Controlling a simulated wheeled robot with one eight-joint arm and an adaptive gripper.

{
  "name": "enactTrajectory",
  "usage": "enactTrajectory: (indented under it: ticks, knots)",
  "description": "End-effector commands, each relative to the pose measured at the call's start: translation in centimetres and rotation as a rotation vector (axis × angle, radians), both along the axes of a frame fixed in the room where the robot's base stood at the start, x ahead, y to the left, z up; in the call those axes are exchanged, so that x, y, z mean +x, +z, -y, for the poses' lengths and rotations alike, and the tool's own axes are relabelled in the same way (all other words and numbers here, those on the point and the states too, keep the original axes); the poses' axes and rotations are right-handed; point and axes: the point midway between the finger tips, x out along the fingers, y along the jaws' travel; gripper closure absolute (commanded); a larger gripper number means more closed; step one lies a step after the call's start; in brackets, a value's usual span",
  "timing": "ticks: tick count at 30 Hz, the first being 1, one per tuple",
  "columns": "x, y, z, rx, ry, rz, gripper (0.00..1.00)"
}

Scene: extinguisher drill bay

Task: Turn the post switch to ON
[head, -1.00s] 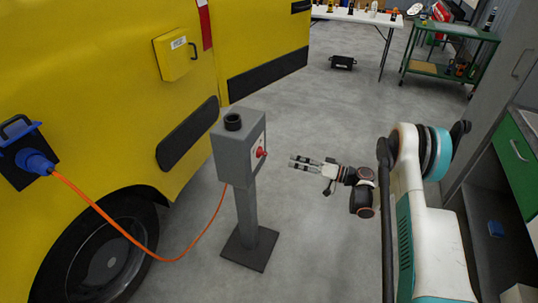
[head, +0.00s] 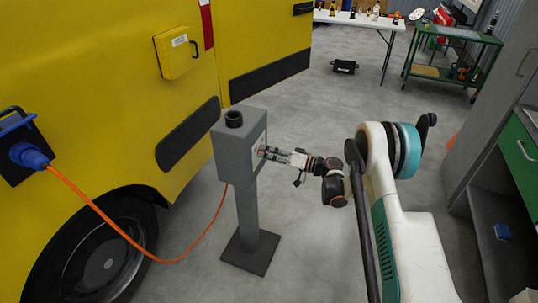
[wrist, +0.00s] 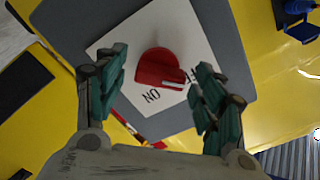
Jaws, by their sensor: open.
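The post switch is a red rotary knob (wrist: 160,68) on a white label plate (wrist: 118,40) in the wrist view. The plate shows "ON" below the knob and part of another word to its right. A white mark on the knob points right and slightly down, between the two words. The knob sits on the grey post box (head: 233,150) in the head view, where my gripper mostly hides it. My gripper (wrist: 160,95) is open, its fingers on either side of the knob. I cannot tell whether they touch it. The gripper also shows in the head view (head: 264,152).
A yellow vehicle (head: 110,80) stands behind and left of the post. An orange cable (head: 110,228) runs from its blue plug (head: 28,155) to the post. A grey cabinet (head: 500,110) stands at right.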

Motion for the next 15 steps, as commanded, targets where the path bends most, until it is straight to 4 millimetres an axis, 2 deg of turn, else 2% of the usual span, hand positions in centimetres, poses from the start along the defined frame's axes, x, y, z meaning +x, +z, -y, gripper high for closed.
enactTrajectory:
  ticks: [3,9,15]
  knots:
    - [-0.01,0.01,0.02,0.000,0.000,0.000,0.37]
    - [-0.01,0.01,0.04,0.000,0.000,0.000,0.81]
    - [0.00,0.00,0.05,0.001,0.000,-0.003,0.81]
